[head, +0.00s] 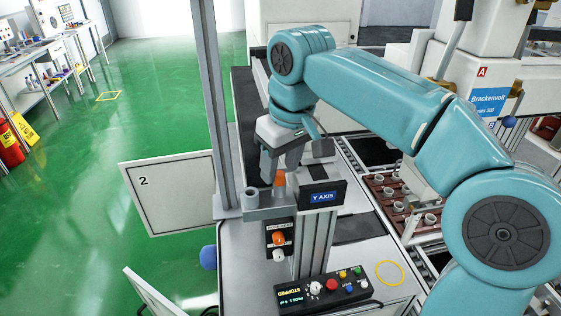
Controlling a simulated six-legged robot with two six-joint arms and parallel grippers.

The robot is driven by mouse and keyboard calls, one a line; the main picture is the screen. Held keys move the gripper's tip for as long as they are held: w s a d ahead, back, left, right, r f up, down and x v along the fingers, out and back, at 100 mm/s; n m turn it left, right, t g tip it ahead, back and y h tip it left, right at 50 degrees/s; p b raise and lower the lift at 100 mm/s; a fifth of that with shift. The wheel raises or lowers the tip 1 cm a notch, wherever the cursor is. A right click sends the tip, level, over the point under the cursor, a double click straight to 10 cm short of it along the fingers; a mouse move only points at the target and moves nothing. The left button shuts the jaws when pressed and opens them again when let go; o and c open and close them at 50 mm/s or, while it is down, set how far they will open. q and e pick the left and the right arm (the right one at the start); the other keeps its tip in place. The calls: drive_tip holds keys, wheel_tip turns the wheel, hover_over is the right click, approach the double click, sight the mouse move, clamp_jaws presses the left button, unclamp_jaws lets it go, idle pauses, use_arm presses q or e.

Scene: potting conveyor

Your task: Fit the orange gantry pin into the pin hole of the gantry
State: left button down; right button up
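The orange gantry pin (279,179) shows as a short orange piece between and just below the dark fingers of my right gripper (279,167). The fingers appear closed on its upper part, and it looks upright. It is over the grey bracket of the gantry (268,211), left of the block labelled Y AXIS (322,196). A round grey socket (250,199) stands on the bracket's left end. I cannot see the pin hole, or tell whether the pin's lower end is in it. My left gripper is not in view.
A control box (323,291) with buttons and a STOPPED display stands below the gantry. An orange knob (278,238) is on the post. A tall grey upright (214,95) and a panel marked 2 (170,193) stand left. Trays of pots (384,190) are right.

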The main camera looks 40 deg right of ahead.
drive_tip(key=shift+d, duration=0.1)
idle(0.6)
drive_tip(key=s+r+p, duration=0.3)
drive_tip(key=r+p, duration=0.1)
drive_tip(key=r, duration=1.2)
drive_tip(key=shift+s+p, duration=0.15)
drive_tip(key=shift+p, duration=0.25)
